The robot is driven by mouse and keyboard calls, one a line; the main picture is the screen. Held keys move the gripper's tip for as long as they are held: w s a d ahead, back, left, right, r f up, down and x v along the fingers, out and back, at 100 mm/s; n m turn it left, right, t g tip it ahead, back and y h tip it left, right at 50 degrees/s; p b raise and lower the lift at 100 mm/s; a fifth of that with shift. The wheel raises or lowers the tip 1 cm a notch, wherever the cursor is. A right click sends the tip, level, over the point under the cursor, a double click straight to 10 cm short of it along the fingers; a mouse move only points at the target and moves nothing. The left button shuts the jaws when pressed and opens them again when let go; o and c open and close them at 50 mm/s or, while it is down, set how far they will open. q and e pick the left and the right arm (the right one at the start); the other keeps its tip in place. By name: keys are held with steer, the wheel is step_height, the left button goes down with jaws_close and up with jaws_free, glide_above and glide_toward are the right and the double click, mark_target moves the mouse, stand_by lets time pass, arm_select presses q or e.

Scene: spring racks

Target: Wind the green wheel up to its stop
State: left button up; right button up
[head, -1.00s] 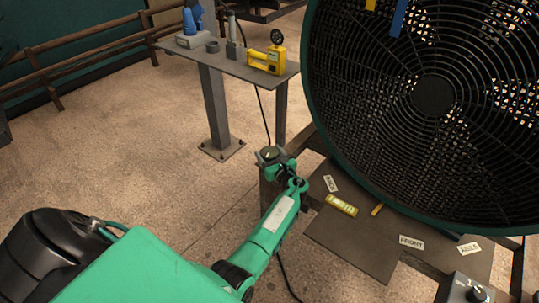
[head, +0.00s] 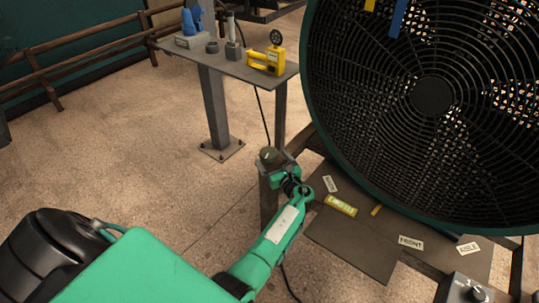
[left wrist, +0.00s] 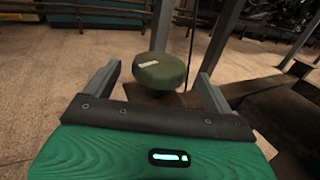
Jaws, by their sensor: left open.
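The green wheel (head: 269,155) is a small dark green disc with a pale mark on its top, standing on a brown post beside the big fan. In the left wrist view the wheel (left wrist: 162,72) sits between and just beyond the two grey fingers. My left gripper (head: 276,162) is open at the wheel, with a finger on either side of it. In the left wrist view the fingers of the gripper (left wrist: 155,88) are spread apart, and a gap shows on the left side of the wheel. Whether the right finger touches it is unclear. My right gripper is not in view.
A large black fan (head: 433,97) with a green rim stands close on the right. Below it is a brown plate (head: 350,240) with labels and a yellow level (head: 341,205). A grey stand (head: 225,62) with tools is behind. Open floor lies to the left.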

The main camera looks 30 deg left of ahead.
arm_select(q)
steer(key=v, duration=1)
steer(key=shift+s, duration=0.1)
